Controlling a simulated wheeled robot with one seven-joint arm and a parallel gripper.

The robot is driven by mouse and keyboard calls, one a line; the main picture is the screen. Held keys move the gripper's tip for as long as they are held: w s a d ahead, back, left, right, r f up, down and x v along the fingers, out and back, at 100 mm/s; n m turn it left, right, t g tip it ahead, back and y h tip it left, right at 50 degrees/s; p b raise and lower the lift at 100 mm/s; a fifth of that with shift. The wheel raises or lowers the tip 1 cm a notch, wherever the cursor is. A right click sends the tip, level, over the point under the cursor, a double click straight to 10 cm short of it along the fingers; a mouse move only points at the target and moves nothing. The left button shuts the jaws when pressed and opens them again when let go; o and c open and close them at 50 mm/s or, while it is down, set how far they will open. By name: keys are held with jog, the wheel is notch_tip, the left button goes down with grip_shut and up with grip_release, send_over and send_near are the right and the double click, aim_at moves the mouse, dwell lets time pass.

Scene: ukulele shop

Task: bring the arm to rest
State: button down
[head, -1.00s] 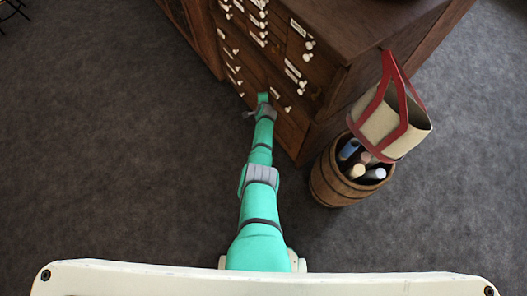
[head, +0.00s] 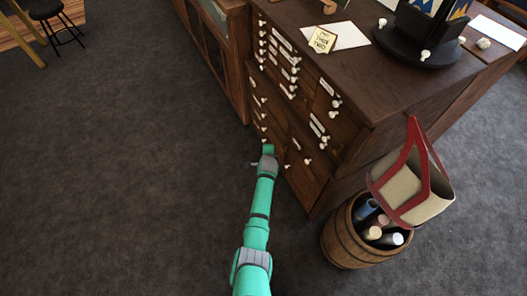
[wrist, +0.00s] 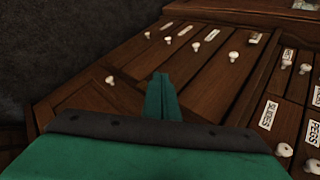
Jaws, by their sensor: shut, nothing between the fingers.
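My green arm reaches forward in the head view, and my gripper (head: 267,149) is at its far end, in front of the low left part of a dark wooden drawer cabinet (head: 309,181). In the wrist view my gripper (wrist: 161,78) shows its fingers together, with nothing between them. Drawer fronts with white knobs (wrist: 233,56) and small labels fill the view beyond the fingers. I cannot tell whether the fingertips touch the cabinet.
A wooden barrel (head: 343,240) with rolled tubes stands right of the arm, a red-trimmed cream bag (head: 403,190) over it. A black stand (head: 420,45) and cards are on the cabinet top. A stool (head: 48,12) stands far left. The grey floor (head: 120,180) left is clear.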

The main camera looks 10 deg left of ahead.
jog(key=shift+s+a+r, duration=0.45)
jog(key=shift+a+r, duration=0.1)
jog(key=shift+r, duration=0.1)
jog(key=shift+s+a+r, duration=0.4)
jog(key=shift+a+r, duration=0.15)
jog(key=shift+r, duration=0.1)
jog(key=s+d+f+n+t+h, duration=0.15)
jog(key=s+d+n, duration=0.25)
jog(key=s+d, duration=0.75)
jog(key=s+d+r+n+t, duration=0.1)
jog(key=s+d+r+n, duration=0.15)
jog(key=s, duration=0.45)
jog(key=s+d+r+n+t, duration=0.1)
jog(key=s+d+r+n, duration=0.15)
jog(key=s, duration=0.55)
jog(key=s+a+r+n+t, duration=0.1)
jog(key=s+a+r+n, duration=0.1)
jog(key=s+r, duration=1.1)
jog(key=s+a+r+n+t, duration=0.1)
jog(key=s+a+r+n, duration=0.2)
jog(key=s+r, duration=0.9)
jog(key=shift+s+r+n, duration=0.4)
jog(key=shift+r+n, duration=0.3)
jog(key=shift+n, duration=0.5)
jog(key=shift+t, duration=0.25)
